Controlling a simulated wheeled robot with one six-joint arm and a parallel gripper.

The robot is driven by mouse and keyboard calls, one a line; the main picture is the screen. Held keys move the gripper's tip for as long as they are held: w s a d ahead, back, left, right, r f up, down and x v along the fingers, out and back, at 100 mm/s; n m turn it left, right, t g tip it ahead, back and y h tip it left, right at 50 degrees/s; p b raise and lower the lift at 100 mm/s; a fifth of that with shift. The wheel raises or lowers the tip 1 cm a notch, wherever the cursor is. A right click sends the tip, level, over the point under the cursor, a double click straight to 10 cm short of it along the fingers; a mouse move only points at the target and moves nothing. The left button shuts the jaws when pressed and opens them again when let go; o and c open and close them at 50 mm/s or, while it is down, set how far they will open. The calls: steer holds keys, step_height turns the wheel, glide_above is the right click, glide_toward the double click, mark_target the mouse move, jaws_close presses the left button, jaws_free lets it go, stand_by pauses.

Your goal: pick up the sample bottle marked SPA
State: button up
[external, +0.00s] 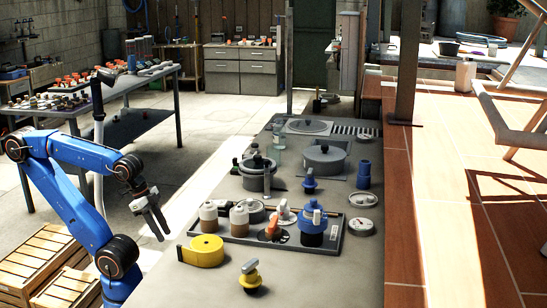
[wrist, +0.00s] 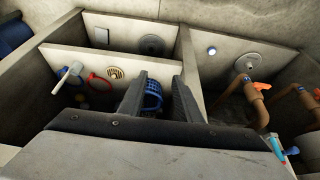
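Two small bottles with pale caps and brownish bodies, a left one (external: 208,218) and a right one (external: 239,220), stand upright side by side on a dark tray (external: 335,250) on the grey ledge. No marking is readable, so I cannot tell which, if either, is marked SPA. My gripper (external: 161,230) hangs left of the bottles, apart from them, pointing down beside the ledge. In the wrist view its two dark fingers (wrist: 159,88) are apart with nothing between them; neither bottle shows there.
The wrist view shows a walled pit with a blue basket (wrist: 153,95) and brown pipes (wrist: 262,100). The ledge's front is mostly clear.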

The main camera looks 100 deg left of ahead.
steer(key=o, duration=0.9)
